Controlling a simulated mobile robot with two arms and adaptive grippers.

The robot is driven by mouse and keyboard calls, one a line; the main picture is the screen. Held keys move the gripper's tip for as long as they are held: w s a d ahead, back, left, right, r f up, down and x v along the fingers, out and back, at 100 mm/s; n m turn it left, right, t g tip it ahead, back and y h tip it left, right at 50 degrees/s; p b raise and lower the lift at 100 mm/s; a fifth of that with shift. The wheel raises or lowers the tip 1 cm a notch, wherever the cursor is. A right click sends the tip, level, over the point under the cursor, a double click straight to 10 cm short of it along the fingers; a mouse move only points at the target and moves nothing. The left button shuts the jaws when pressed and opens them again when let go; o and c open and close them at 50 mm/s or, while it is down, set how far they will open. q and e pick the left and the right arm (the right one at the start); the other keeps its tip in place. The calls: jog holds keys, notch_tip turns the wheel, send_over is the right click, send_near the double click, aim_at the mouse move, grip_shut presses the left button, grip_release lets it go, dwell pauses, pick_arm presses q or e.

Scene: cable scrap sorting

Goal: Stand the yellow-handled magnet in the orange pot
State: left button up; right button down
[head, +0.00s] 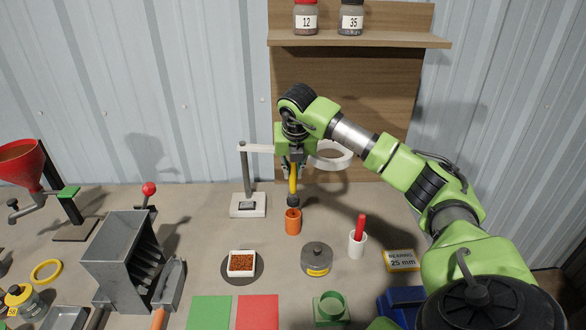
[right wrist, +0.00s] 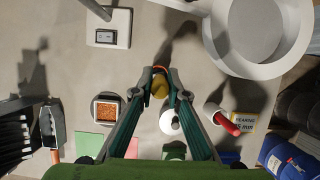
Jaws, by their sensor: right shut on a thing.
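My right gripper (head: 294,170) is shut on the yellow handle of the magnet (head: 293,180). The magnet hangs upright, its dark head down, directly over the orange pot (head: 293,224) in the head view. The dark head shows at the pot's mouth; I cannot tell whether its lower end is inside the rim or just above it. In the right wrist view the yellow handle (right wrist: 160,88) is between the fingertips (right wrist: 173,78) and hides most of the orange pot (right wrist: 160,69). My left gripper is out of view.
A white pot (head: 356,246) with a red-handled tool stands to the right. A grey round canister (head: 317,257) and a white dish of brown granules (head: 242,263) are in front.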

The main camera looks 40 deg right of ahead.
aim_at(293, 193)
jog(key=shift+f+b, duration=3)
jog(key=shift+f, duration=1.55)
jog(key=c, duration=1.9)
grip_release()
jog(key=v, duration=1.2)
